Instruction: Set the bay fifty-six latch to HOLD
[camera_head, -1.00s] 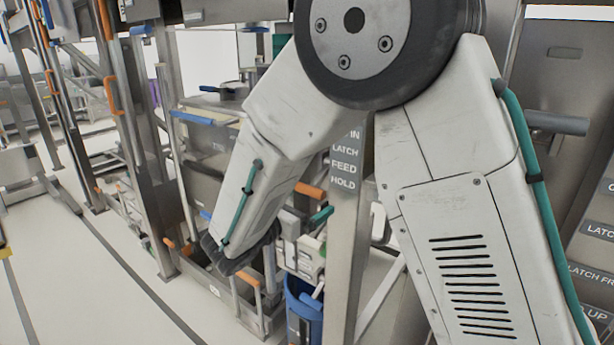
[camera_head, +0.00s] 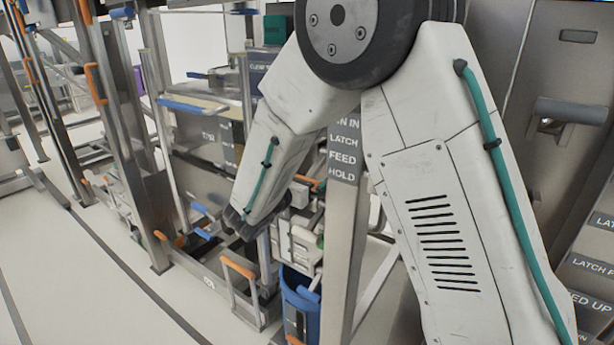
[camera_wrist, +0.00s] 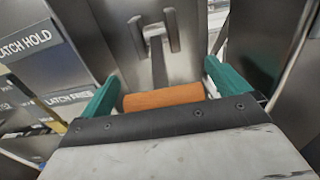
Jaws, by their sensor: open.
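In the wrist view, my gripper (camera_wrist: 161,76) is open, with one teal finger at each side. An orange cylindrical handle (camera_wrist: 164,97) lies crosswise between the fingers, close to the dark palm edge. A narrow grey lever (camera_wrist: 159,66) runs from it up to a slotted metal bracket (camera_wrist: 154,36). I cannot tell whether the fingers touch the handle. A plate reading LATCH HOLD (camera_wrist: 27,40) is at the left, with a LATCH FREE plate (camera_wrist: 68,98) below it. No bay number is readable near the handle. In the head view my forearm hides the fingers.
In the head view, a post sign (camera_head: 343,153) lists LATCH, FEED and HOLD. A blue bin (camera_head: 299,300) stands below my arm. A metal frame with an orange handle (camera_head: 238,267) is beside it. Metal uprights (camera_head: 128,140) stand left; open floor (camera_head: 75,290) lies front left.

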